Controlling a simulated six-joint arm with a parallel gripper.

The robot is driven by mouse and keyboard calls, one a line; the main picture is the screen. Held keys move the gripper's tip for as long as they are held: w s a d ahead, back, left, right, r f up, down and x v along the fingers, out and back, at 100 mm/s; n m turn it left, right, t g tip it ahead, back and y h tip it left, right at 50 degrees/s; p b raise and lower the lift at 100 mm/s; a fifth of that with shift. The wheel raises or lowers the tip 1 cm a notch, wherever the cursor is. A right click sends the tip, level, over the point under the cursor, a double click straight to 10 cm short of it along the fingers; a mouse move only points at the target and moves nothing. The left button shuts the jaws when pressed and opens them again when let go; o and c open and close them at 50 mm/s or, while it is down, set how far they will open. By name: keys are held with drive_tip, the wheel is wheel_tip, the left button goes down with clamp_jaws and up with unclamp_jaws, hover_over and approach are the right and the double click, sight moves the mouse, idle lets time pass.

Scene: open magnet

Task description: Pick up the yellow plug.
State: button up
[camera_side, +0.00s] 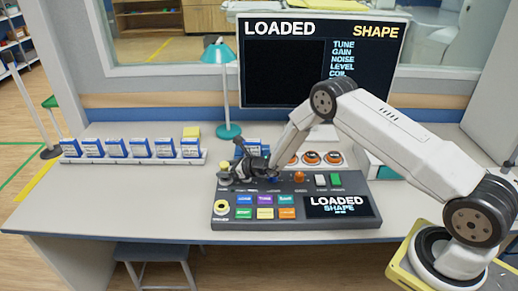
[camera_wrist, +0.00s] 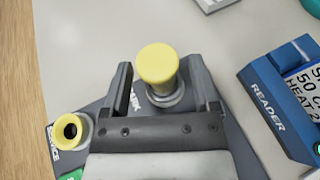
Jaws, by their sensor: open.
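The yellow plug (camera_wrist: 158,64) has a round flat top and stands in a grey collar at the console's far left corner. In the side view the plug (camera_side: 225,170) shows just left of my gripper (camera_side: 243,166). In the wrist view my gripper (camera_wrist: 160,88) is open, one finger on each side of the plug, with gaps showing. I cannot tell how far above the console the fingertips are. A yellow-ringed empty socket (camera_wrist: 72,129), marked SERVICE, is at the lower left; it also shows in the side view (camera_side: 222,208).
The console (camera_side: 300,187) has coloured buttons and a small screen reading LOADED SHAPE. A blue READER box (camera_wrist: 270,90) stands right of the plug. A rack of blue-and-white boxes (camera_side: 135,160) and a teal lamp (camera_side: 228,130) stand behind. The table's left front is clear.

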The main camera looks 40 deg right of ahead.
drive_tip(key=shift+w+a+f, duration=0.15)
drive_tip(key=shift+w, duration=0.15)
idle(0.4)
clamp_jaws()
drive_tip(key=shift+r, duration=0.25)
drive_tip(key=shift+r, duration=0.95)
drive_tip(key=s+r, duration=1)
drive_tip(key=s, duration=0.4)
drive_tip(key=shift+r, duration=0.35)
